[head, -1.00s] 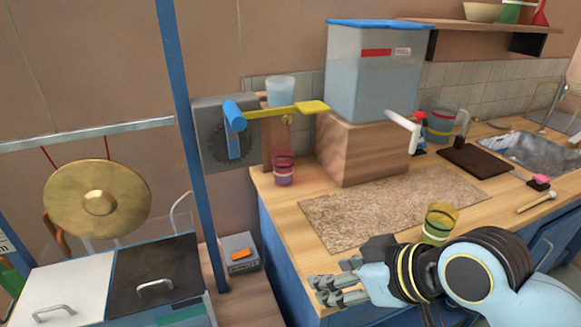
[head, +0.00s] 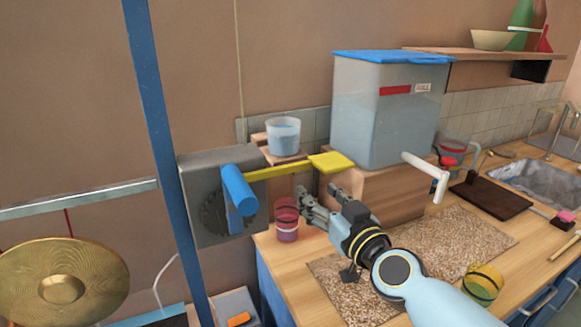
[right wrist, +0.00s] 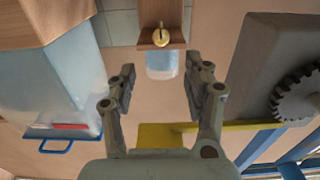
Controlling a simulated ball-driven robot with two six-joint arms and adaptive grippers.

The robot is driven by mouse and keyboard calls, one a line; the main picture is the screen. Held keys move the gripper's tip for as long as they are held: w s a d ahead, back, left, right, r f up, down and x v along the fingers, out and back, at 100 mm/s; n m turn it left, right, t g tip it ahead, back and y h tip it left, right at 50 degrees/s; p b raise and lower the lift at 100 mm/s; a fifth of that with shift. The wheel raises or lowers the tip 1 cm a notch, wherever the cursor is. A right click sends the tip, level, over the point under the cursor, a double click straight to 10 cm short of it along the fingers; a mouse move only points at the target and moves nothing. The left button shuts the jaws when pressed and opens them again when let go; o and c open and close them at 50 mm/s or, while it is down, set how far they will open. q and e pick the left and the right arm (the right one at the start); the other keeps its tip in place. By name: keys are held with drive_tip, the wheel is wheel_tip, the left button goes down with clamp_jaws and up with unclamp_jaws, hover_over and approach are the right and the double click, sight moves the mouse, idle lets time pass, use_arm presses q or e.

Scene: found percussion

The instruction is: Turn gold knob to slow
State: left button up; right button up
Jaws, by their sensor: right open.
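The gold knob (right wrist: 161,36) shows in the right wrist view on the face of a wooden block (right wrist: 145,17), beyond my fingertips and centred between them. In the head view I cannot make out the knob; the yellow lever crosses in front of the block (head: 290,157). My right gripper (head: 316,192) is open and empty, just right of the pink cup and below the yellow paddle. Its two spread fingers also show in the right wrist view (right wrist: 160,70), apart from the knob. I cannot read a slow mark. My left gripper is out of view.
The yellow lever (head: 280,171) reaches from the grey geared box (head: 190,195) across the block. A clear water cup (head: 283,137) stands on the block. The pink cup (head: 287,222) is close by. A blue-lidded tank (head: 385,115) stands at right; a gong (head: 60,285) hangs left.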

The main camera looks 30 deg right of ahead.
drive_tip(key=w+b, duration=0.1)
drive_tip(key=w, duration=0.9)
drive_tip(key=shift+w+d, duration=0.25)
drive_tip(key=shift+w, duration=0.1)
drive_tip(key=shift+s, duration=0.1)
drive_tip(key=shift+c, duration=1.7)
drive_tip(key=c, duration=0.7)
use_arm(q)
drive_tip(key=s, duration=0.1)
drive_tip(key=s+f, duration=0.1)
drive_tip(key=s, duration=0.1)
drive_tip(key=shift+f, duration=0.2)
use_arm(e)
clamp_jaws()
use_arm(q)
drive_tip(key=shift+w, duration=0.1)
